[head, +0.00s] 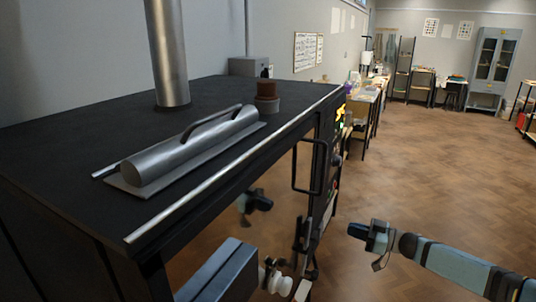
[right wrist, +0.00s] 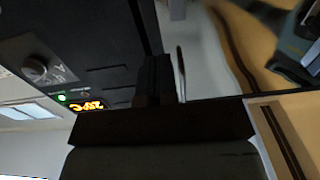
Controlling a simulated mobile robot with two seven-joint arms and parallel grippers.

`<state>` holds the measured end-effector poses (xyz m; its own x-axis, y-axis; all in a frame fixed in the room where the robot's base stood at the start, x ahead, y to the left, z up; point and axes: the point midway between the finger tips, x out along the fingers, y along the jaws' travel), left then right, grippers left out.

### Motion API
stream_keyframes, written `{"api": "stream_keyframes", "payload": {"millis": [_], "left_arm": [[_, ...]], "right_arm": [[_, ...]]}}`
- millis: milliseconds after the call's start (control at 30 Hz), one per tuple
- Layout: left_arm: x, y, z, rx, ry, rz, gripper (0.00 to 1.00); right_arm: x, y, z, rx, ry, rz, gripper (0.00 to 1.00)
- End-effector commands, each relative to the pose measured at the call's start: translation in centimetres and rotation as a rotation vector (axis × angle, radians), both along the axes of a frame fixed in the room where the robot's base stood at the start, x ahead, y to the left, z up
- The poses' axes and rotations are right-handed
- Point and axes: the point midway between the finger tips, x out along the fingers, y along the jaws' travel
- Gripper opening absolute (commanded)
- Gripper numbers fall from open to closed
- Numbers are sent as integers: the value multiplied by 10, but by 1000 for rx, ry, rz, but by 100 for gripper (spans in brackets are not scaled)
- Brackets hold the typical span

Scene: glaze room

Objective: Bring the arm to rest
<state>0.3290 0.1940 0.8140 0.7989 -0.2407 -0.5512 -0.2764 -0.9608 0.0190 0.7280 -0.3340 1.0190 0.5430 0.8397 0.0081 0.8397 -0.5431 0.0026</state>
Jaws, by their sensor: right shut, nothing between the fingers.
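My right gripper (head: 368,236) is at the end of the pale blue arm that comes in from the right in the head view. It is shut and empty, in open air to the right of the black kiln (head: 60,140), apart from its handle (head: 306,168). In the right wrist view the dark fingers of the right gripper (right wrist: 155,80) are together with nothing between them.
The kiln's control panel, with a knob (right wrist: 37,70) and a lit orange display (right wrist: 88,106), shows in the right wrist view. A metal cover with a handle (head: 185,150) lies on the kiln. Wooden floor (head: 440,160) is clear beyond my right arm.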

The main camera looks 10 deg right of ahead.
Motion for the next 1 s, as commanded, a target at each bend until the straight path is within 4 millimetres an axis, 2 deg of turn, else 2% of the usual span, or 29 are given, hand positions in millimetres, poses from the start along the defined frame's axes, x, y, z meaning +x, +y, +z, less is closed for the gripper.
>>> {"api": "stream_keyframes", "payload": {"millis": [33, 167, 300, 400, 500, 600, 733, 867, 1000], "left_arm": [[0, 0, 4, 0, -1, 0, 0], [0, 0, 13, -1, -2, 0, 0], [1, 0, 24, -1, -5, 1, 0], [1, 0, 31, -1, -6, 2, 0], [1, 1, 37, 0, -6, 3, 0], [0, 2, 43, 1, -5, 4, 0], [0, 3, 50, 4, -3, 7, 0], [0, 4, 57, 5, -1, 8, 0], [-1, 4, 64, 5, -2, 8, 0]], "right_arm": [[-10, 19, -12, 12, 6, 0, 0], [-43, 73, -45, 42, 8, -43, 0], [-91, 130, -75, 65, 21, -125, 0], [-126, 159, -90, 66, 44, -199, 0], [-163, 179, -101, 55, 79, -278, 0], [-199, 190, -109, 27, 127, -362, 0], [-248, 192, -118, -34, 204, -470, 0], [-300, 180, -125, -122, 299, -570, 0], [-351, 161, -131, -226, 398, -648, 0]]}}
